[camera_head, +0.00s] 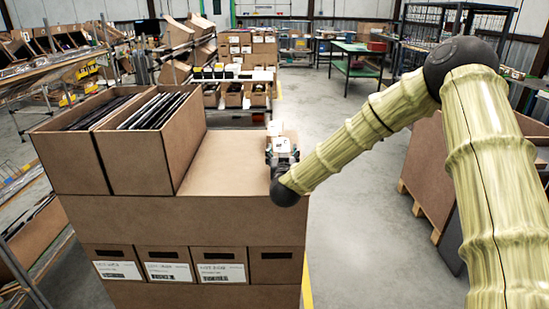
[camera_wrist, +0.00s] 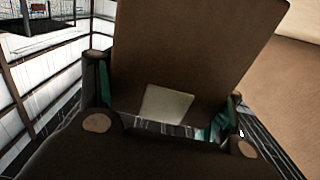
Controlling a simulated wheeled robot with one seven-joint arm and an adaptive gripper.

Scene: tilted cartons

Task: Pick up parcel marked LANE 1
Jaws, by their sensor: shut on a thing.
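A brown cardboard parcel (camera_wrist: 200,50) with a pale blank-looking label (camera_wrist: 165,103) fills the middle of the wrist view, tilted there. My gripper (camera_wrist: 167,80) is shut on it, with one finger at each side. In the head view my gripper (camera_head: 282,152) is at the right end of the brown carton stack's top (camera_head: 226,165). A small part of the parcel (camera_head: 291,136) shows behind it; the rest is hidden by the gripper. I cannot read any LANE 1 marking. I cannot tell whether the parcel touches the surface below.
Two open cartons (camera_head: 70,165) of dark flat items stand on the stack's left. Labelled boxes (camera_head: 219,265) sit in its front. A large brown crate (camera_head: 425,175) stands at right, partly behind my arm. Clear floor (camera_head: 345,235) lies between. A green table (camera_head: 352,50) is farther back.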

